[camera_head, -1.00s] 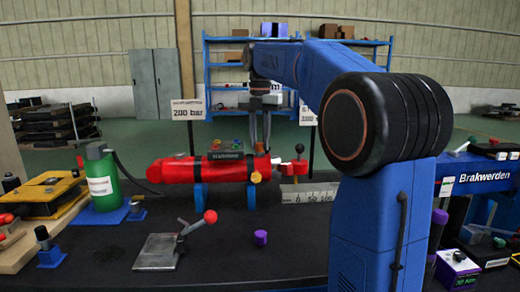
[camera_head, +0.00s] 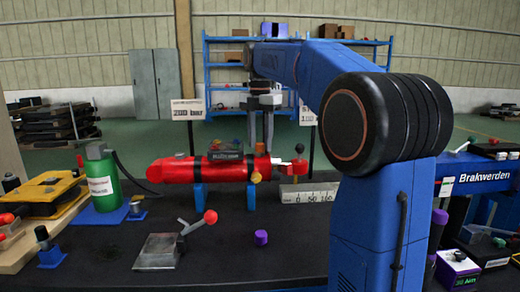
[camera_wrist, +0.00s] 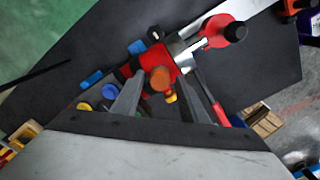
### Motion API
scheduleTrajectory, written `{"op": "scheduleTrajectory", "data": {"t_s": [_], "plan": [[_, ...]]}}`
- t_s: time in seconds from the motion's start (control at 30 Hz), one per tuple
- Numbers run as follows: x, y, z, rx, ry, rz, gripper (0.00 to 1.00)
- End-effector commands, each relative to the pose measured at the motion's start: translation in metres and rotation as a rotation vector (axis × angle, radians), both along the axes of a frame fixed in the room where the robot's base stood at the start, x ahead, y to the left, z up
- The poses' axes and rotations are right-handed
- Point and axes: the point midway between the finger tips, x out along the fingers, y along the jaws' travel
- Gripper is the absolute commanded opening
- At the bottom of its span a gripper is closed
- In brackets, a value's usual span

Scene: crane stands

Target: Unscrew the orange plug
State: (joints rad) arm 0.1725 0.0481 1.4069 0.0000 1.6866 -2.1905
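The orange plug (camera_wrist: 160,78) shows as a round cap on the red cylinder (camera_wrist: 138,85) in the wrist view. The cylinder (camera_head: 185,170) lies level on blue supports in the head view, with the plug near its right end. My gripper (camera_wrist: 164,80) is open, its two fingers spread on either side of the plug with gaps showing. In the head view my gripper (camera_head: 260,148) points down at the cylinder's right end. I cannot tell how far down the fingers reach beside the plug.
A scale plate (camera_head: 308,193), purple cap (camera_head: 261,237) and grey plate with a lever (camera_head: 158,251) are nearby. A green bottle (camera_head: 103,180) stands left.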

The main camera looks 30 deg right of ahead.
Motion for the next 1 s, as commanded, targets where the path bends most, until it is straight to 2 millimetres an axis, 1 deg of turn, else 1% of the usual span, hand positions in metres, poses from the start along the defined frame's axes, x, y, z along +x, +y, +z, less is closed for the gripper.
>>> {"op": "scheduleTrajectory", "data": {"t_s": [0.1, 0.37, 0.73, 1.0], "plan": [[0.0000, 0.0000, 0.0000, 0.000, 0.000, -0.100, 0.40], [0.0000, 0.0000, 0.0000, 0.000, 0.000, -0.206, 0.40], [0.0001, 0.0000, 0.0000, 0.000, 0.000, -0.550, 0.40], [0.0001, 0.0000, 0.0000, 0.000, 0.000, -0.664, 0.40]]}}
